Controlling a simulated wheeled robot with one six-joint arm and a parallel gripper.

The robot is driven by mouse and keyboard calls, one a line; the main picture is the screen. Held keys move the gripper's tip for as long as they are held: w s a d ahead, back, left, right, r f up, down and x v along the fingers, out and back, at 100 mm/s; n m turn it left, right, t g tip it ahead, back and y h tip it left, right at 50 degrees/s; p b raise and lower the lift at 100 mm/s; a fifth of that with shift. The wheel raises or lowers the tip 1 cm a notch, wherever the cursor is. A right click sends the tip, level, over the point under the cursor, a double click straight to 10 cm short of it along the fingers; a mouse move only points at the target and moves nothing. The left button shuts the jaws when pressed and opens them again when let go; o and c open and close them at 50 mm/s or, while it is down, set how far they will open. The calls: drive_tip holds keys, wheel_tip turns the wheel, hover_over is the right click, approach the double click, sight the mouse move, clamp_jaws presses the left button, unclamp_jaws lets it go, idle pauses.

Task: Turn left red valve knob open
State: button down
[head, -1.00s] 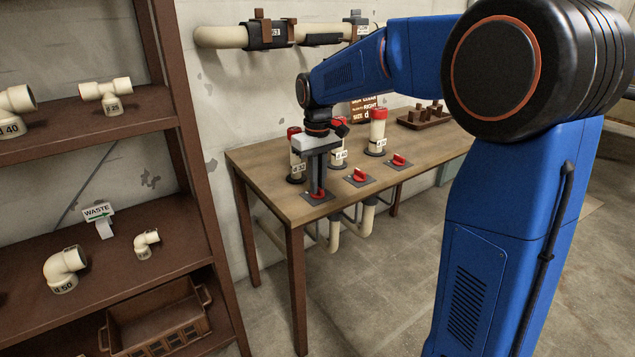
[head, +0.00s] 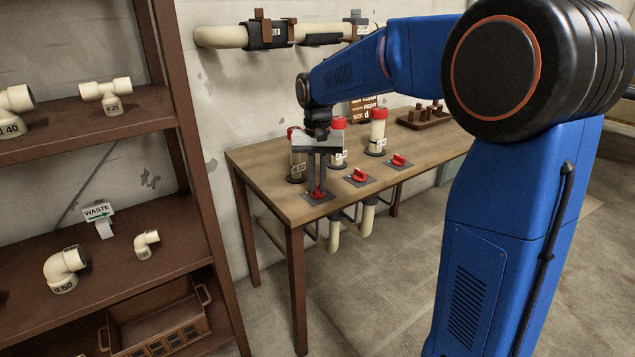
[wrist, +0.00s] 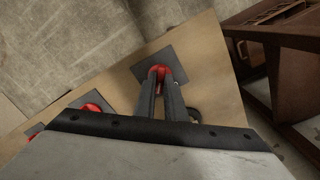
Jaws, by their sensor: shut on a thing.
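The left red valve knob (head: 317,193) sits on a dark square plate near the left front corner of the wooden table. It also shows in the wrist view (wrist: 159,72), between my fingertips. My gripper (head: 317,187) points straight down and is shut on this knob. In the wrist view my gripper (wrist: 160,80) has both fingers against the knob's sides and hides part of it. The middle red knob (head: 358,175) and the right red knob (head: 398,160) sit on their own plates to the right, untouched.
Several upright pipe pieces with red tops, such as one pipe (head: 377,135), stand behind the knobs. A brown tray (head: 424,122) lies at the table's back right. A brown shelf (head: 140,275) with white fittings stands left of the table (head: 262,168). Pipes hang under the table.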

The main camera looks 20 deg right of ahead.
sight(318, 187)
drive_tip(key=m, duration=1)
drive_tip(key=shift+m, duration=0.3)
idle(0.4)
drive_tip(key=c, duration=1.8)
unclamp_jaws()
wheel_tip(318, 187, up, 18)
drive_tip(key=shift+f, duration=0.25)
